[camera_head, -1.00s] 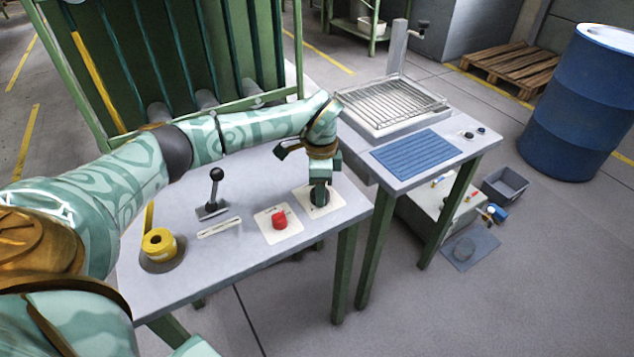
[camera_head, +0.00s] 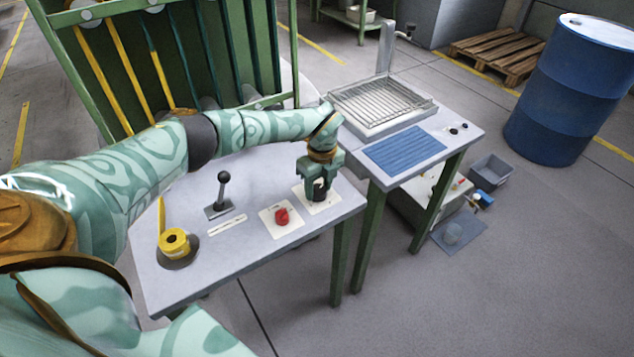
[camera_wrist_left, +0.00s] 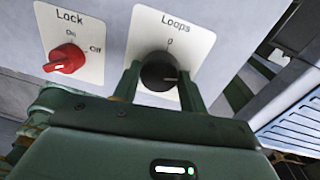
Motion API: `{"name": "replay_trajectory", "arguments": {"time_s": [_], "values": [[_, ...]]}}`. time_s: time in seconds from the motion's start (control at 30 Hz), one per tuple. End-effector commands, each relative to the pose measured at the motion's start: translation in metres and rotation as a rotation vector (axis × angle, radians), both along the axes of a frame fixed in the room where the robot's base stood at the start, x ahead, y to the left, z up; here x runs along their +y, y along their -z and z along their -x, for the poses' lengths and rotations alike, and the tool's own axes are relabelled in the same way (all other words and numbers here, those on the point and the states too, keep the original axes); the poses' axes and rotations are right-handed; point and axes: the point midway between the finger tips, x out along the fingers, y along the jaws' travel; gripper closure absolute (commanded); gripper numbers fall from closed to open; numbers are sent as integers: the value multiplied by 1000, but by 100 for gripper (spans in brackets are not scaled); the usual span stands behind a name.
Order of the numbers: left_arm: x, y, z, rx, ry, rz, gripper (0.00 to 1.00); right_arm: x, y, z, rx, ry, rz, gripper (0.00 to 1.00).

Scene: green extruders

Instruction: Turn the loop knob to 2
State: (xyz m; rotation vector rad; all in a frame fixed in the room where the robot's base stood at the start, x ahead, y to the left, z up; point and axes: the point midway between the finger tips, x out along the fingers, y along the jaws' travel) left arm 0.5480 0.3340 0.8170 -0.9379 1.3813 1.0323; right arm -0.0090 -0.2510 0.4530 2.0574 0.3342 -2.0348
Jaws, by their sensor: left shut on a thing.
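The black loop knob (camera_head: 320,193) sits on a white plate at the right end of the grey table. In the left wrist view, the knob (camera_wrist_left: 158,72) is under the printed word Loops, with a 0 above it. A light mark on the knob shows on its right side. My left gripper (camera_head: 319,184) is above the plate, its fingers shut on the knob. In the left wrist view, the gripper (camera_wrist_left: 158,88) has one green finger on each side of the knob. Any other numbers on the plate are hidden or not readable. My right gripper is not in view.
A red Lock knob (camera_head: 282,216) is left of the loop plate. A second table with a blue ribbed mat (camera_head: 404,150) is to the right. A blue barrel (camera_head: 570,95) stands beyond.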

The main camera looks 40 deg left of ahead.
Motion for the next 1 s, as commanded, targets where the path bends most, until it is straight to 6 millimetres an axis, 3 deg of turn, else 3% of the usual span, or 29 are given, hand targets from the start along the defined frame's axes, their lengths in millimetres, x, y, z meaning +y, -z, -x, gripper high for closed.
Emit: {"name": "replay_trajectory", "arguments": {"time_s": [1.0], "values": [[-1,-1,2,1,964,-2,80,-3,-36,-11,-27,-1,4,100]]}}
